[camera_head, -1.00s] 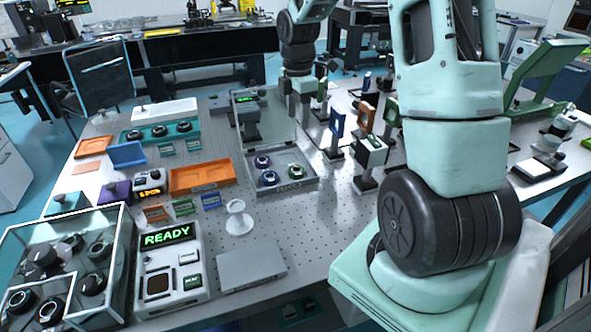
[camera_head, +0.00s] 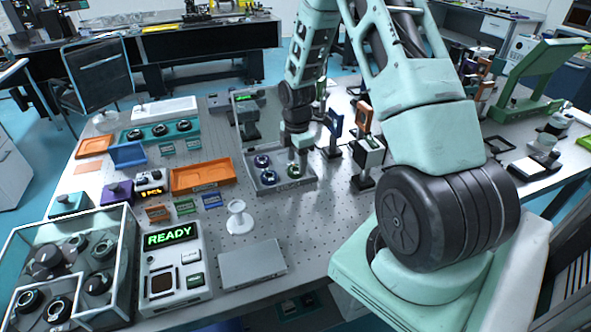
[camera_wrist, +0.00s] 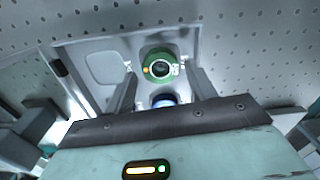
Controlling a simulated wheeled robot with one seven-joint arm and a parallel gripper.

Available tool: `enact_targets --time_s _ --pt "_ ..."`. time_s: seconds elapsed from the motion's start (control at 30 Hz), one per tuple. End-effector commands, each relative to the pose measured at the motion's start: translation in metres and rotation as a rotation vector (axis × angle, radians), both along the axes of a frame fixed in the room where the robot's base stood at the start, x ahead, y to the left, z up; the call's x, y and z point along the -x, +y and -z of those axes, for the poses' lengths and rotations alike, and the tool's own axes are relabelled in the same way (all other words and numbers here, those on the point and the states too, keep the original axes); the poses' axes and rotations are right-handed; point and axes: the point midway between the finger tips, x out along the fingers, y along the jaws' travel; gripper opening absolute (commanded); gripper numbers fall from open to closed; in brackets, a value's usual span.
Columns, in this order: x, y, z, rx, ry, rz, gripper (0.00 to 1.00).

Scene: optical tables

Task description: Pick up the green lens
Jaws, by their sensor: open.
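The green lens (camera_head: 293,170) sits in the grey tray (camera_head: 286,187) on the table, beside a purple-blue lens (camera_head: 262,161) and another blue-ringed lens (camera_head: 269,178). In the wrist view the green lens (camera_wrist: 160,54) shows as a green ring with a dark centre and an orange mark. My gripper (camera_wrist: 161,76) is open, its two fingers on either side of the green lens in the picture, with nothing between them held. Contact cannot be told. A blue lens (camera_wrist: 162,99) is partly hidden near the gripper's base. In the head view my gripper (camera_head: 298,155) is over the tray's right side.
An orange tray (camera_head: 202,176) lies to the left. A white stand (camera_head: 239,219) and a READY device (camera_head: 172,262) are nearer.

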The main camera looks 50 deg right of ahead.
Motion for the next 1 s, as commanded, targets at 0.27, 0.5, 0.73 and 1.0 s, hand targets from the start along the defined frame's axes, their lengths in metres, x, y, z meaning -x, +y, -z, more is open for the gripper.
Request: enact_targets --time_s 0.27,0.5,0.73,1.0 --pt "0.000 0.000 0.024 0.001 0.000 0.000 0.55" --pt "0.000 0.000 0.024 0.001 -0.001 0.000 0.44" --pt "0.000 0.000 0.024 0.000 -0.001 0.000 0.21" --pt "-0.001 -0.001 0.014 0.001 -0.004 0.001 0.21"
